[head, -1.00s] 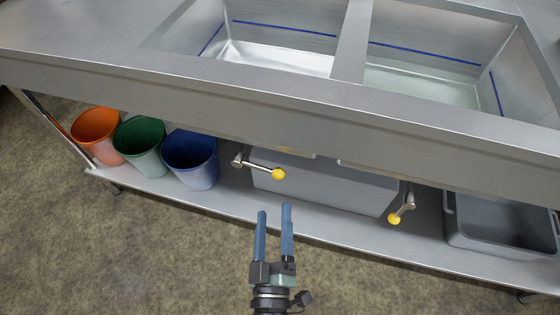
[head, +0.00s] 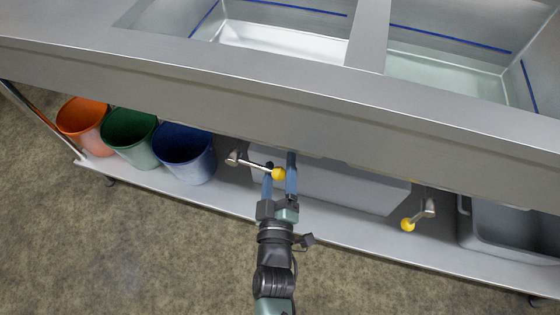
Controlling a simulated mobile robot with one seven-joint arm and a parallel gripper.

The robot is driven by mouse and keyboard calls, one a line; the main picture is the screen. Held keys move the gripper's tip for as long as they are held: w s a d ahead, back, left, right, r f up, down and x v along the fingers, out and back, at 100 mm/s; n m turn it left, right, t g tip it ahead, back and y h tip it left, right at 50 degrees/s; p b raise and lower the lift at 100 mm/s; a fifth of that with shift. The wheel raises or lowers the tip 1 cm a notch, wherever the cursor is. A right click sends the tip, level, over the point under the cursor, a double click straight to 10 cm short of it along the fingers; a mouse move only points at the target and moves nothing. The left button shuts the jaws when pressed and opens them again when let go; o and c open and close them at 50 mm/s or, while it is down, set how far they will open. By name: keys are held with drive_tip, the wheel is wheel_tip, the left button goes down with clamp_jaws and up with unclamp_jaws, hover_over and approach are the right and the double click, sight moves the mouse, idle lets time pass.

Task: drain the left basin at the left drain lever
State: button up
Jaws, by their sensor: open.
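The left drain lever (head: 256,165) is a metal handle with a yellow knob (head: 278,174) at its right end, under the counter's front edge. It points right and slightly down. My gripper (head: 281,172) is open, with its two blue fingers on either side of the knob end of the lever. I cannot tell whether a finger touches it. The left basin (head: 275,38) shows a pale, bright floor and a blue line on its walls. The right drain lever (head: 420,213) has a yellow knob and hangs down to the left.
The right basin (head: 445,72) holds clear greenish liquid below its blue line. Orange (head: 84,123), green (head: 131,135) and blue (head: 186,155) buckets stand on the lower shelf (head: 350,232) at left. A grey tub (head: 340,187) sits behind the levers, another (head: 510,232) at right.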

drive_tip(key=shift+w, duration=0.9)
drive_tip(key=shift+d, duration=0.1)
clamp_jaws()
idle(0.8)
